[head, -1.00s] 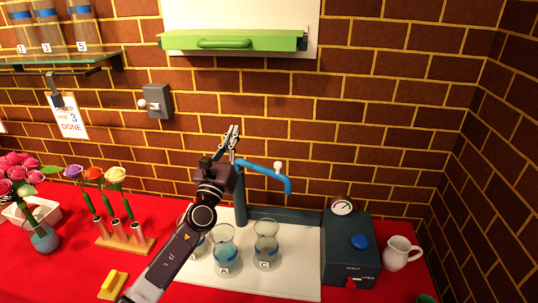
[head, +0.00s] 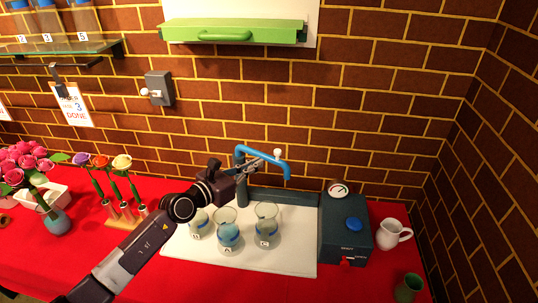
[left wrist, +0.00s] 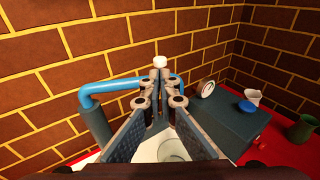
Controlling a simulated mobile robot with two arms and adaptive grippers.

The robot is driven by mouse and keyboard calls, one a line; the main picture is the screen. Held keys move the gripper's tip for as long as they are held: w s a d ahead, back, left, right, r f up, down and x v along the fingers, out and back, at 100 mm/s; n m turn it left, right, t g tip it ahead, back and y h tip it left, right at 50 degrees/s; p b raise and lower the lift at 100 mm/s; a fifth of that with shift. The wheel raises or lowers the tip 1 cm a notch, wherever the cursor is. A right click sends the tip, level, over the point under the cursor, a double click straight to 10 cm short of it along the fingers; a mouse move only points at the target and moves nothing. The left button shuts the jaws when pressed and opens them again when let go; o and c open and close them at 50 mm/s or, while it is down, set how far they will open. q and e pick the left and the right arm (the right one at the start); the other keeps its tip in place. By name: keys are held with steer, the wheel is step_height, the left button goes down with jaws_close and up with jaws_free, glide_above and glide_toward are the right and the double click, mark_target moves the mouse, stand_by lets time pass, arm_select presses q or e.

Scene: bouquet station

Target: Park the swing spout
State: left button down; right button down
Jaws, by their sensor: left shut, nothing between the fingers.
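The blue swing spout (head: 282,166) rises from a dark post behind the white mat and bends down at its right end. A white knob (head: 277,152) stands on top near that end. In the left wrist view the spout (left wrist: 98,91) passes behind my fingers, and its knob (left wrist: 160,61) shows just beyond the tips. My left gripper (head: 270,158) points right along the front of the spout, fingertips close to the knob. It is shut and empty; whether it touches the spout I cannot tell. The fingers hide the middle of the spout. My right gripper is not in view.
Several glass vases (head: 228,234) stand on the white mat (head: 295,255) below my left gripper. A dark box with a gauge and blue button (head: 354,224) stands right of the mat, with a white pitcher (head: 392,234) beyond.

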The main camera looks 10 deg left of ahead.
mark_target(275, 153)
arm_select(q)
steer(key=x, duration=0.6)
steer(key=shift+w+d, duration=0.1)
steer(key=shift+w, duration=0.2)
